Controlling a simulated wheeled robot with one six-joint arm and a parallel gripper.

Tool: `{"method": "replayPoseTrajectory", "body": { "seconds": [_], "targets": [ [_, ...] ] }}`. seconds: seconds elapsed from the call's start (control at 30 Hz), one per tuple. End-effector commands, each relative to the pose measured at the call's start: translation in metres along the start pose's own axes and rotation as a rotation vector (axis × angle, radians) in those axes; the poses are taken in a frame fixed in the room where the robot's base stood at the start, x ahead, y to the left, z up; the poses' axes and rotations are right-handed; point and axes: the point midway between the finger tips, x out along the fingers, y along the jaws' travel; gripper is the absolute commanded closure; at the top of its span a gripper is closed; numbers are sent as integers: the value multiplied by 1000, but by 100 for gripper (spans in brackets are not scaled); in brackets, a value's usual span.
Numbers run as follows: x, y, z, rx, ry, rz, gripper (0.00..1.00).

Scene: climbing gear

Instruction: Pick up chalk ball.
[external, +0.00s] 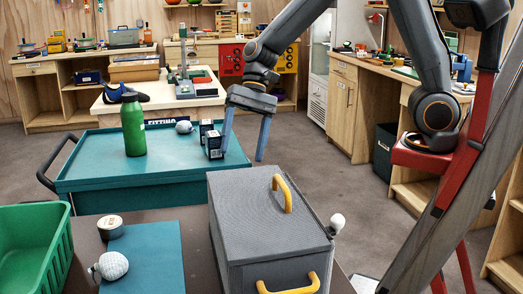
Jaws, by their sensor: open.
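A white, textured round ball (112,265) with a small tied end, which looks like a chalk ball, lies on the teal mat at the front left. A smaller white ball (337,221) shows at the right end of the grey case. A greyish round item (184,127) lies on the teal cart; I cannot tell whether it is a chalk ball too. My gripper (241,154) hangs over the right end of the teal cart. Its two blue fingers point down, apart, with nothing between them. It is far from the ball on the mat.
A grey case (262,215) with yellow handles stands at the front middle. A green crate (30,255), a round tin (110,226) and the teal mat (160,250) are left of it. The teal cart (100,175) holds a green bottle (134,128) and dark boxes (212,142).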

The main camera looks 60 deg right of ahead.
Motion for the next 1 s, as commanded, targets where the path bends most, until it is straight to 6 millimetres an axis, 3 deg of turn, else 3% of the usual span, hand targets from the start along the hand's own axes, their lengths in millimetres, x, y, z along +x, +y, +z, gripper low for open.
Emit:
{"method": "replayPoseTrajectory", "body": {
  "seconds": [0.03,0.2,0.3,0.5,0.53,0.7,1.0],
  "targets": [
    [25,-33,11,67,-58,-34,33],
    [90,-137,60,338,-265,-150,33],
    [121,-186,89,475,-381,-190,33],
    [171,-254,138,697,-578,-228,33],
    [177,-262,144,725,-603,-231,33],
    [214,-241,120,725,-594,-234,33],
    [242,-241,120,718,-594,-236,33]
  ]
}}
